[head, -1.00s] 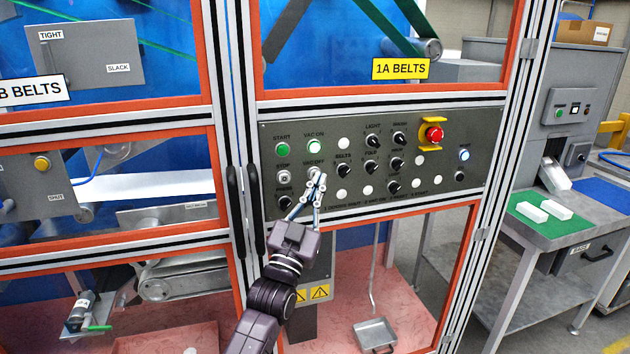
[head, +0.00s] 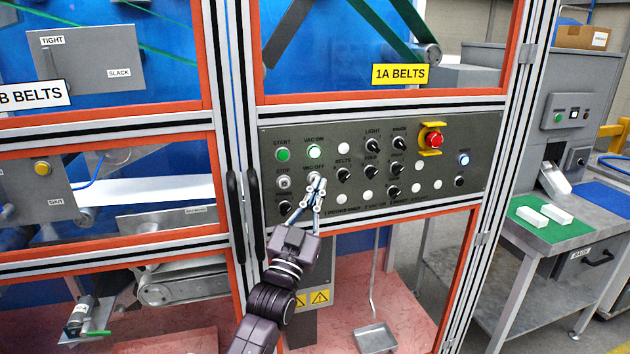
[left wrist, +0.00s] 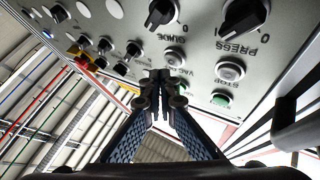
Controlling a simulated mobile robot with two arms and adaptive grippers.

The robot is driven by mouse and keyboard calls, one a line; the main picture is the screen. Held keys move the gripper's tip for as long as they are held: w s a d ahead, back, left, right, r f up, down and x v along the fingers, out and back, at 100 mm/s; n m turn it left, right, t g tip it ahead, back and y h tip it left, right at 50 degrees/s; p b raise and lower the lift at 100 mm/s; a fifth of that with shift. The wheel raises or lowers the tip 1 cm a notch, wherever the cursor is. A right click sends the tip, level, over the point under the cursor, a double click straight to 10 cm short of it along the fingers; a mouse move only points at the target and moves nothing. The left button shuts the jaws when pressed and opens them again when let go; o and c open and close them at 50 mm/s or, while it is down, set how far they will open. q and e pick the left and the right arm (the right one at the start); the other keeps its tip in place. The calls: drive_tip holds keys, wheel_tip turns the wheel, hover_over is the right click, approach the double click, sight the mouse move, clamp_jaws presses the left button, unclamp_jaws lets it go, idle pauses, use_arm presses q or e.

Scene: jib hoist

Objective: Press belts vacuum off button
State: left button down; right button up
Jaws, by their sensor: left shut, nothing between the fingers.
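The VAC OFF button (head: 314,176) is a small pale button on the grey control panel (head: 440,198), below the VAC ON button (head: 314,151), which looks lit with a green rim. My left gripper (head: 319,184) is shut and empty, its tips just below and to the right of the VAC OFF button. In the left wrist view the panel appears upside down. There the gripper tips (left wrist: 160,76) are close to the VAC OFF button (left wrist: 173,57) and its label. I cannot tell whether they touch the panel. My right gripper is not in view.
Close by are the STOP button (head: 284,183), the green START button (head: 282,155) and several black knobs, including the BELTS knob (head: 343,174). A red emergency stop (head: 434,140) is at the upper right. Dark door handles (head: 243,215) stand left of the panel.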

use_arm(q)
drive_tip(key=shift+w, duration=0.15)
idle(0.3)
drive_tip(key=shift+w+a, duration=0.15)
drive_tip(key=shift+w, duration=0.15)
drive_tip(key=shift+w+a+b, duration=0.15)
drive_tip(key=shift+w+b, duration=0.25)
drive_tip(key=shift+b, duration=0.2)
idle(0.5)
drive_tip(key=shift+s, duration=0.1)
drive_tip(key=shift+s+d+p, duration=0.25)
drive_tip(key=shift+s+p, duration=0.35)
drive_tip(key=shift+s, duration=0.1)
